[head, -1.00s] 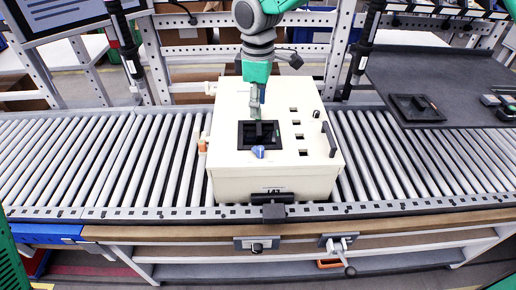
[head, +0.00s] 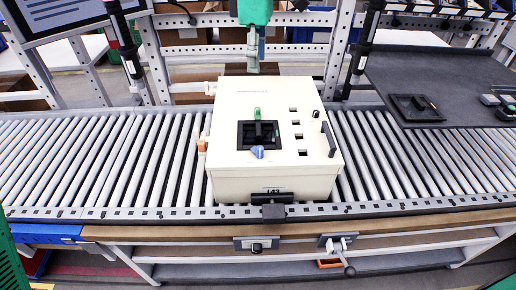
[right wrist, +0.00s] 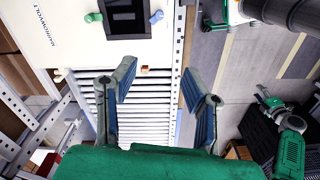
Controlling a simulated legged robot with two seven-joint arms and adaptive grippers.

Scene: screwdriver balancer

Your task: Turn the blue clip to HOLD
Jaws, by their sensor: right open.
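The blue clip (head: 257,152) sits at the front edge of a dark square window in the cream box's top. It also shows in the right wrist view (right wrist: 157,17). A green clip (head: 257,113) stands at the window's far edge, and in the right wrist view (right wrist: 93,17). No HOLD marking is legible. My right gripper (head: 253,68) hangs by the box's far edge, apart from both clips. In the right wrist view its two fingers (right wrist: 158,85) are spread with nothing between them. My left gripper cannot be made out.
The cream box (head: 225,172) stands on a roller conveyor (head: 80,160). Its top has several small square holes right of the window and a black handle. An orange piece (head: 202,146) is on its left side. A dark tray table (head: 450,70) is at right. Metal uprights stand behind.

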